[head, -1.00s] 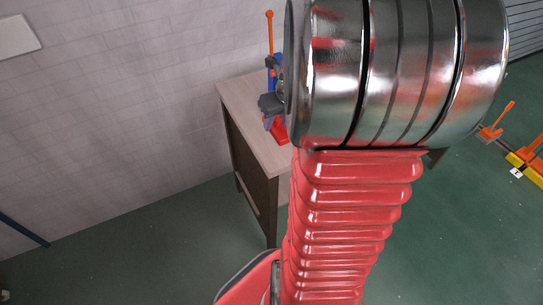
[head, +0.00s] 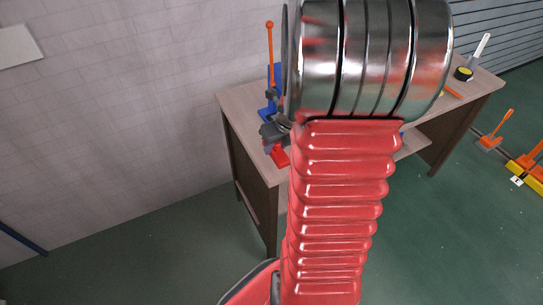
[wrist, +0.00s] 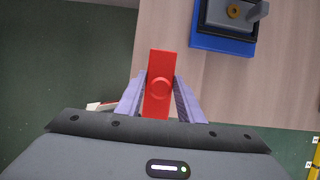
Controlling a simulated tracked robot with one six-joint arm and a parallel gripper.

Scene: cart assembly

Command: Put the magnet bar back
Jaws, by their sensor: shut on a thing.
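In the head view the red bar (head: 279,156) shows at the bench's left end, beside my arm. I cannot tell whether the bar touches the bench top.
A blue-based device with a grey top (wrist: 228,22) stands on the bench ahead and to the right. The head view shows an orange-tipped upright tool (head: 270,50), a tape measure (head: 463,74) at the bench's far right, and orange-yellow equipment (head: 525,165) on the green floor. My arm hides the bench's middle.

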